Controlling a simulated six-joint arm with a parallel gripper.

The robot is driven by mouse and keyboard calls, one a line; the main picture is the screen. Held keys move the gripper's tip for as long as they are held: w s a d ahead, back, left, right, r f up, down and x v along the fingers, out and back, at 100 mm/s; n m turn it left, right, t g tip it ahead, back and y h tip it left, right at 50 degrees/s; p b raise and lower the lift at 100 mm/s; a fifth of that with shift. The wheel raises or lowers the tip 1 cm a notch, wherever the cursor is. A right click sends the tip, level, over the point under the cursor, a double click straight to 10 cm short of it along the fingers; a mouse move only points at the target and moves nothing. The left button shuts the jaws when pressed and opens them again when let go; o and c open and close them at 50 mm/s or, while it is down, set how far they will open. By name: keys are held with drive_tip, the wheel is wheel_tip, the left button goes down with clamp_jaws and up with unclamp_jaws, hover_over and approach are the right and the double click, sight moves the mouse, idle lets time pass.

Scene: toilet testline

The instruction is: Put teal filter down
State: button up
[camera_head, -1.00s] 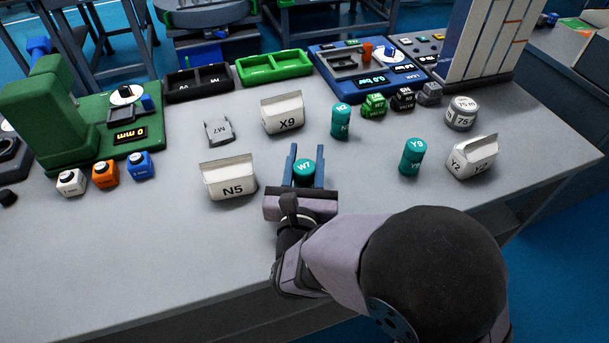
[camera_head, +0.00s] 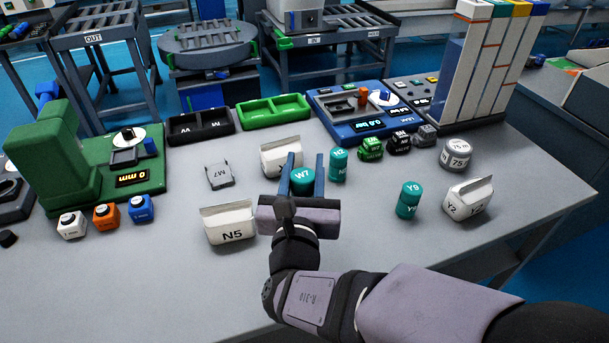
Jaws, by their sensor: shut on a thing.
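The teal filter W7 (camera_head: 302,179) is a short cylinder with a labelled top. My gripper (camera_head: 303,176) is shut on it, with one blue finger on each side. It is in the middle of the bench, in front of the white carton X9 (camera_head: 272,158), which it partly hides. I cannot tell how high the filter is above the table. Two other teal filters stand upright to the right: N2 (camera_head: 338,165) just behind, and Y9 (camera_head: 408,200) farther right.
White carton N5 (camera_head: 229,224) stands left of my gripper and white carton Y2 (camera_head: 468,200) far right. A grey M7 part (camera_head: 219,176) lies at left. Black (camera_head: 201,127) and green (camera_head: 273,112) trays stand behind. The grey table (camera_head: 150,265) is clear at front left.

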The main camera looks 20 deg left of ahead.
drive_tip(key=w+d+r+m+h+p, duration=0.1)
drive_tip(key=w+d+h, duration=0.15)
drive_tip(key=w, duration=0.45)
drive_tip(key=w+d+r+m+t+h+p, duration=0.1)
drive_tip(key=w+d+r, duration=0.15)
drive_tip(key=w, duration=0.45)
drive_tip(key=w+d+r+m+h+p, duration=0.1)
drive_tip(key=w+d+m+h, duration=0.15)
drive_tip(key=w, duration=0.55)
drive_tip(key=w+d+r+m+h+p, duration=0.1)
drive_tip(key=w+d+h, duration=0.1)
drive_tip(key=w+d, duration=0.75)
drive_tip(key=w+d+r+m+h+p, duration=0.1)
drive_tip(key=w+d+h, duration=0.1)
drive_tip(key=w+d, duration=0.75)
wheel_tip(320, 180, down, 10)
drive_tip(key=s+d+p, duration=0.1)
drive_tip(key=s+d, duration=0.1)
drive_tip(key=shift+s+d+r, duration=0.2)
drive_tip(key=shift+s+d, duration=0.05)
drive_tip(key=shift+s, duration=0.05)
drive_tip(key=shift+f, duration=0.2)
drive_tip(key=o, duration=1.1)
drive_tip(key=shift+r, duration=0.15)
